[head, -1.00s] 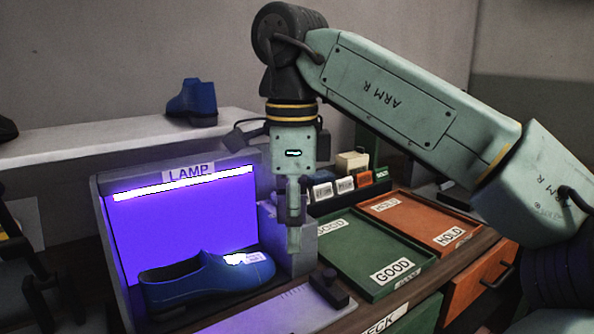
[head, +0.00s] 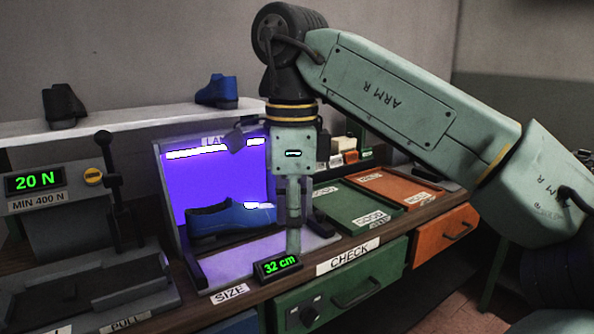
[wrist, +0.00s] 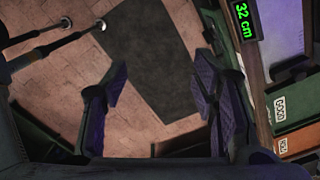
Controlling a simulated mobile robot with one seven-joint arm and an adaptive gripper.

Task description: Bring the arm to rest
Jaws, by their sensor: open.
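My gripper (head: 293,215) hangs pointing down at the front of the bench in the head view, in front of the lamp booth. In the wrist view my gripper (wrist: 165,100) has its two fingers well apart, with only the floor and a dark mat (wrist: 150,60) between them. It is open and empty. My arm (head: 400,95) reaches in from the right, its elbow bent high. A blue shoe (head: 232,218) lies in the lit lamp booth (head: 163,185), left of the gripper and apart from it.
A press (head: 60,235) reading 20 N stands at the left. A size display (head: 278,266) reads 32 cm just below the gripper. Green (head: 350,212) and orange (head: 392,185) trays lie to the right. Two shoes sit on the shelf (head: 150,125). Open floor lies in front.

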